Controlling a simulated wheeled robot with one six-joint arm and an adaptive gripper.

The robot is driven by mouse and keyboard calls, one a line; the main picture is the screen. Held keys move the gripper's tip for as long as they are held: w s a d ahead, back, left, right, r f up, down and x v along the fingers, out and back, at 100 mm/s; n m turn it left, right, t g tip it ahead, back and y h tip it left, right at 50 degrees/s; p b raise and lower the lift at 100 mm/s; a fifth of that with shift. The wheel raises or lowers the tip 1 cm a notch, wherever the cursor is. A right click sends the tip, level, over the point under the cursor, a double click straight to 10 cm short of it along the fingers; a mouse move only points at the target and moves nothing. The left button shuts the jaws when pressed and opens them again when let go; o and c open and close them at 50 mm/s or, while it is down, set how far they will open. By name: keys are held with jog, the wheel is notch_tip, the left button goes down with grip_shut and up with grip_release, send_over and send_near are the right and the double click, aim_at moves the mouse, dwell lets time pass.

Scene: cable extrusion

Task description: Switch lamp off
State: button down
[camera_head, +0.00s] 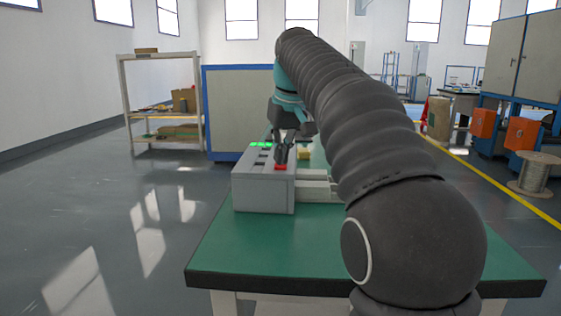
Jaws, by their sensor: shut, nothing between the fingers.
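A grey control box (262,192) stands on the green table, left of my arm. Its top carries a lit green lamp strip (260,144) toward the back and a red element (281,167) near the front right edge. Small dark switches (260,160) show on the top face, too small to read. My gripper (280,158) is shut and empty, pointing down over the right part of the box top, just behind the red element. I cannot tell whether the fingertips touch the box. My gripper hides part of the top.
The green table (300,250) has bare room in front of the box. A yellow block (304,153) and grey parts (316,187) sit right of the box. A blue-framed panel (237,110) stands behind, with a shelf (163,100) to the left.

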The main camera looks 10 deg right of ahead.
jog(key=shift+r+p, duration=2.45)
jog(key=shift+p, duration=0.1)
jog(key=shift+r, duration=1)
